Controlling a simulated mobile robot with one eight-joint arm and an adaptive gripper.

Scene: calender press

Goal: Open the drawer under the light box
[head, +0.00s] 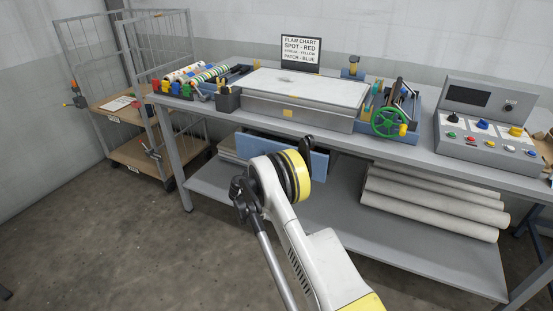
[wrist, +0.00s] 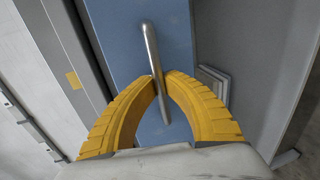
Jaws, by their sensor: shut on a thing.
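The light box (head: 305,88) is a wide grey box with a pale top on the bench. The drawer's blue front (head: 318,163) shows below the bench top under it, partly hidden by my arm. In the wrist view the blue front (wrist: 178,45) fills the middle, with a round metal bar handle (wrist: 150,45) across it. My gripper (wrist: 161,82) has its two yellow fingers closed on the handle, one on each side. In the head view my wrist hides the fingers and the handle. I cannot tell how far out the drawer is.
The grey bench edge (head: 400,158) runs just above the drawer. Long grey rolls (head: 430,205) lie on the lower shelf at right. A control panel (head: 485,120) and a green handwheel (head: 388,122) are on the bench. A wire cart (head: 130,100) stands at left. The floor before the bench is clear.

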